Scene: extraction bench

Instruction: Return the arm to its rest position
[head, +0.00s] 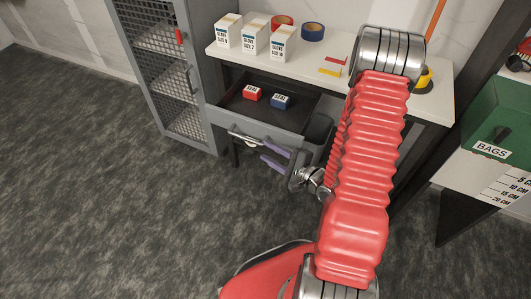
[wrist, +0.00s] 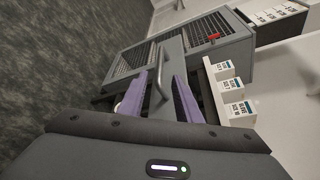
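My red-sleeved arm (head: 365,150) reaches down across the right half of the head view. My gripper (head: 263,148) is low, in front of the open drawer and close to its pale handle (head: 244,137). In the wrist view the two purple fingers of my gripper (wrist: 168,82) are spread apart, with nothing held between them. A grey bar handle (wrist: 160,75) shows beyond them; I cannot tell whether it touches a finger. The grey drawer (head: 285,135) is pulled out under the bench, holding a red box (head: 252,93) and a blue box (head: 280,101).
A grey mesh cabinet (head: 170,90) stands left of the white bench (head: 305,62). Glove boxes (head: 256,37), a red tape roll (head: 283,22) and a blue tape roll (head: 313,32) are on the bench. A green BAGS box (head: 500,120) stands right. Dark floor (head: 100,180) is clear at left.

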